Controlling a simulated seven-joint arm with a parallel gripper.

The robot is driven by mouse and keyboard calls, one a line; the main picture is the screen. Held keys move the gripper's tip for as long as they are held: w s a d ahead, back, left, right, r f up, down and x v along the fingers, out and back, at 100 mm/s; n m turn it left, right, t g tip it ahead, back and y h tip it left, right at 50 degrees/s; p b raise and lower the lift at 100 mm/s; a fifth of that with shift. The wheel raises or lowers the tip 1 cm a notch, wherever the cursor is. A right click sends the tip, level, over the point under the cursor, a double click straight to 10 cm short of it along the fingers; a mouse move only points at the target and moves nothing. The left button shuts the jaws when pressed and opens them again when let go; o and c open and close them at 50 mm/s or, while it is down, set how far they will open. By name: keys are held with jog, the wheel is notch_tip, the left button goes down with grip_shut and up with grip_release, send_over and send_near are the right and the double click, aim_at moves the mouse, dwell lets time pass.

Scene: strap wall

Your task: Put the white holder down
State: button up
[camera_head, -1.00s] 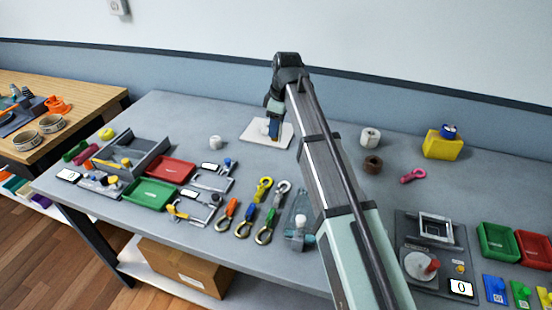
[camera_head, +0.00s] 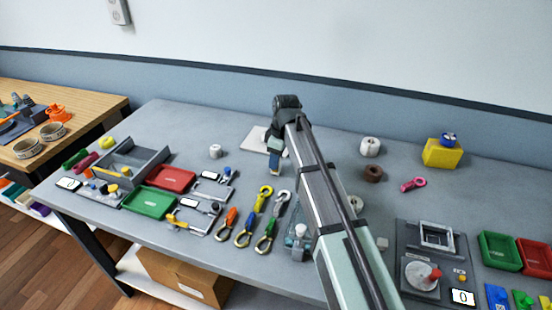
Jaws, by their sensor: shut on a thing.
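My gripper (camera_head: 275,166) points down over the table, just in front of a flat white plate (camera_head: 252,139). Its fingers are small and dark blue with a tan edge, and they are shut. The white holder in them is too small and too hidden by the gripper and arm to make out. I cannot tell whether it touches the tabletop. The white plate lies flat, its right part hidden behind my gripper.
A white roll (camera_head: 215,151) stands left of the gripper. Hooks and a clear bottle (camera_head: 299,240) lie nearer. A white roll (camera_head: 370,147), a brown roll (camera_head: 373,173) and a yellow block (camera_head: 442,153) are right. Grey tabletop around the gripper is mostly clear.

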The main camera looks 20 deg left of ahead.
jog(key=shift+f, duration=0.1)
jog(key=o, duration=1.1)
jog(key=r, duration=0.4)
jog(key=d+r, duration=0.1)
jog(key=r, duration=0.7)
jog(key=shift+d, duration=0.4)
